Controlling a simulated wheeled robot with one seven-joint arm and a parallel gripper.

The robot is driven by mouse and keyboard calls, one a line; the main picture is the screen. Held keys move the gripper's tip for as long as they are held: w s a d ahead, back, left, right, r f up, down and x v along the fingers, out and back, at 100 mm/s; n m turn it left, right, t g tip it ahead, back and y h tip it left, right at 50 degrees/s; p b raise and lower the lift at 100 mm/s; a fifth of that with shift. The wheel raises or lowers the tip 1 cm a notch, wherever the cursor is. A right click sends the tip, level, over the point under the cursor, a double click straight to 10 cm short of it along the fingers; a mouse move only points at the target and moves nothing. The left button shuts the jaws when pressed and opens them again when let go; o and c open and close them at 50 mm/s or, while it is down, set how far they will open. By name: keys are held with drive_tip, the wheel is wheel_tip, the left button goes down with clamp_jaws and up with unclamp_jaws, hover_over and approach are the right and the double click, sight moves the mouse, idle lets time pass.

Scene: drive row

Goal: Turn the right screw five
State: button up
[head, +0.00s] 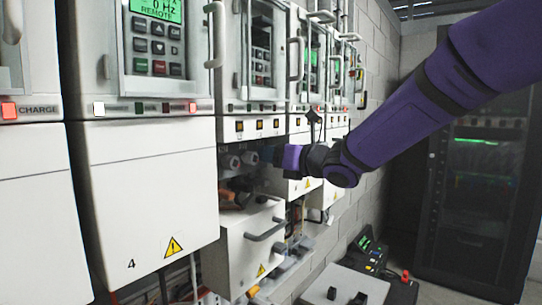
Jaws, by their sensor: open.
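One drive in the row has its lower front cover (245,250) pulled down and out, leaving a dark bay open above it. Two grey round heads (231,162) sit side by side in the upper left of the bay. They look like screws or knobs, but are too small to tell. My gripper (272,155) reaches in from the right at the bay's mouth, right of these heads and apparently apart from them. It looks open and empty; its fingertips are dark and hard to make out. The right screw cannot be told for certain and may be hidden behind my gripper.
A closed white drive numbered 4 (150,200) stands to the left, with a keypad (156,48) above. An orange-brown part (240,192) lies in the bay. A grey case (345,285) stands on the floor at front right. A dark rack cabinet (475,200) stands behind.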

drive_tip(key=shift+w+a, duration=0.15)
drive_tip(key=shift+a, duration=0.05)
drive_tip(key=c, duration=0.6)
